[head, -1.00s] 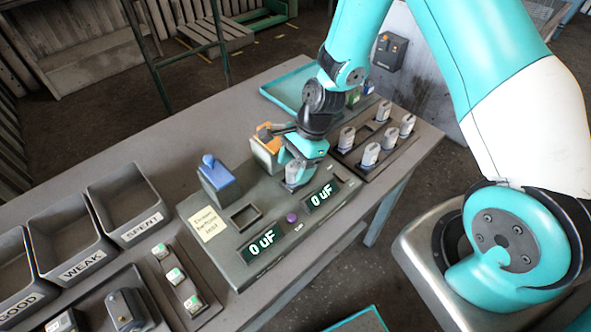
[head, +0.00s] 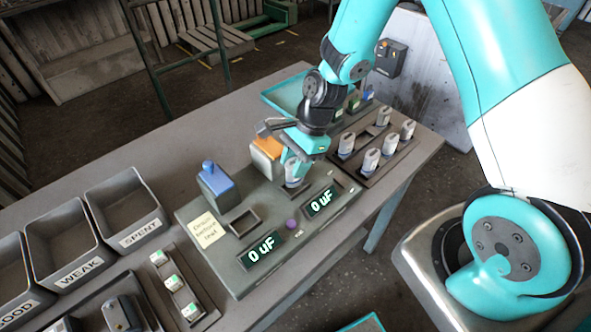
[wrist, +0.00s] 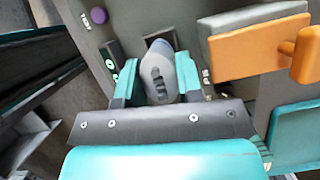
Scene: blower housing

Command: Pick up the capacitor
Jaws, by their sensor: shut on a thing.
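A pale grey capacitor (head: 294,171) is between the fingers of my gripper (head: 298,165), over the right-hand socket of the grey tester (head: 222,262). In the wrist view, the capacitor (wrist: 158,72) stands between the two teal fingers of my gripper (wrist: 156,80), which are shut on it. Its lower end is close to the socket; I cannot tell whether it is clear of it. Both tester displays (head: 263,249) read 0 uF. Several similar capacitors (head: 370,160) stand in a dark rack to the right.
An orange-topped block (head: 266,155) stands close beside my gripper, and a blue-topped block (head: 215,182) stands farther left. The left socket (head: 243,222) is empty. Bins marked SPENT (head: 125,214), WEAK and GOOD are at left.

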